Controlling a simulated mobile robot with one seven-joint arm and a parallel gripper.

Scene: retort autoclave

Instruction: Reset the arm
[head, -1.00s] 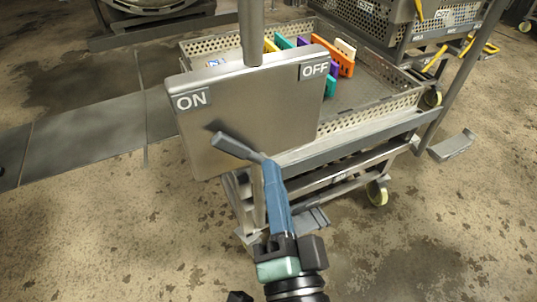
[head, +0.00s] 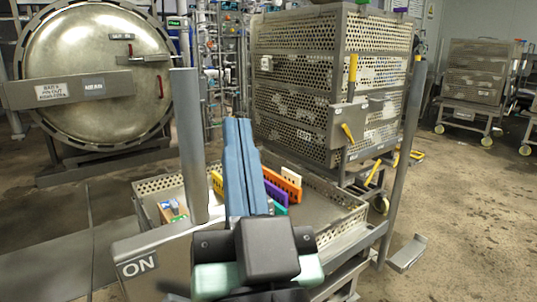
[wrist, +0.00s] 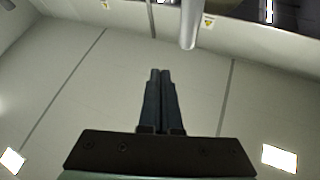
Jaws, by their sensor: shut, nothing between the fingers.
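My gripper (head: 238,122) is raised in front of the head camera, its blue fingers pointing up and pressed together with nothing between them. In the wrist view my gripper (wrist: 160,72) is also shut and empty, with the ceiling behind it. My arm and gripper body cover part of the metal panel, whose ON label (head: 138,266) shows at the lower left.
A perforated tray cart (head: 345,208) holding coloured pieces stands behind the panel, with a grey post (head: 188,150) at its left. Stacked perforated crates (head: 300,75) stand behind it. A round autoclave door (head: 95,85) is at the left.

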